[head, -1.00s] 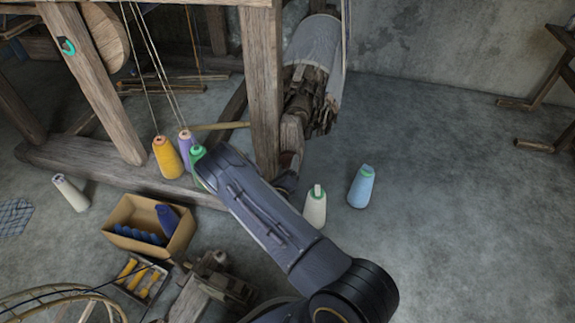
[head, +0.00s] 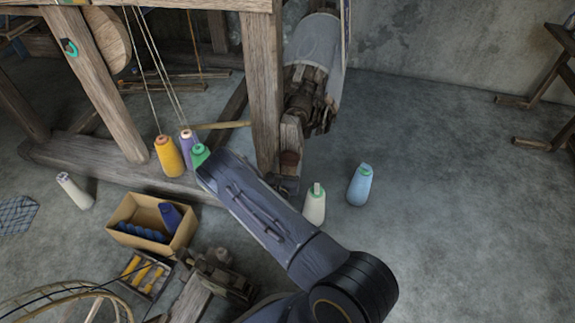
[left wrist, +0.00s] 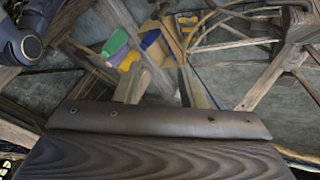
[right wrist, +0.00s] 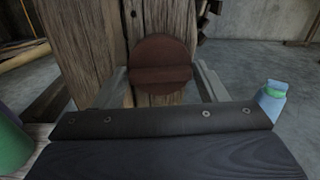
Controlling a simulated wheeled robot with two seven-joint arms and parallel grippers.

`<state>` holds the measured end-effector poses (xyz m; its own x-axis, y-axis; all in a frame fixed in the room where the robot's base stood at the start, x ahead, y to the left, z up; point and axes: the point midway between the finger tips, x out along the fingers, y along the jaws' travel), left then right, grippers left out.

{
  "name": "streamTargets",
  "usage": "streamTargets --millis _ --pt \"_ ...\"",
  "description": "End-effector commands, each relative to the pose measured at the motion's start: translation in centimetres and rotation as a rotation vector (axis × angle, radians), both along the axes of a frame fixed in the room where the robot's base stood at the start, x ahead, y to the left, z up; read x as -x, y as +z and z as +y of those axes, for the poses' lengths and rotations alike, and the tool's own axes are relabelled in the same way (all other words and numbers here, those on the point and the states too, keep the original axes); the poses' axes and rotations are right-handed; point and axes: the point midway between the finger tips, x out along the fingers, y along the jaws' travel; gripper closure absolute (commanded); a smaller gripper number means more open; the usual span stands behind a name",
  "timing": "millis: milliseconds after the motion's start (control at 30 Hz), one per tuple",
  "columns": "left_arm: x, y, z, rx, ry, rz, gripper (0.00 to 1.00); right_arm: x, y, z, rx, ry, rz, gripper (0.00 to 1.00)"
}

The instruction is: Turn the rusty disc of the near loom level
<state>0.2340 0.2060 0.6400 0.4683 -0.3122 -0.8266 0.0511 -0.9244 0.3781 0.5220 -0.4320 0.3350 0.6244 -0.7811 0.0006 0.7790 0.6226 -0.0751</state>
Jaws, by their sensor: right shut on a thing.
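The rusty disc (right wrist: 160,50) is round and red-brown, set against a weathered wooden post. A raised bar crosses it and looks close to level in the right wrist view. In the head view the disc (head: 289,159) shows small and partly hidden at the post's foot. My right gripper (right wrist: 160,72) is shut on the disc, one finger at each side. In the head view my right forearm hides most of that gripper. My left gripper is not in the head view.
Yellow (head: 168,156), purple and green (head: 200,154) cones stand on the loom's base beam. A cardboard box (head: 123,211) of spools lies left.

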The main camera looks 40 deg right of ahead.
Motion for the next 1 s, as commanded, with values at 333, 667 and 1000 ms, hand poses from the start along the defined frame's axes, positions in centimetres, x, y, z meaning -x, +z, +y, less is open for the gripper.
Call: streamTargets --millis 333,667,1000 --pt "0.00 0.28 0.00 0.000 0.000 0.000 0.64 0.05 -0.11 0.07 -0.055 0.000 -0.065 0.57" --pt "0.00 0.28 0.00 0.000 0.000 0.000 0.64 0.06 -0.12 0.07 -0.060 0.000 -0.071 0.57" --pt "0.00 0.28 0.00 0.000 0.000 0.000 0.64 0.03 -0.07 0.04 -0.058 0.000 -0.070 0.18"
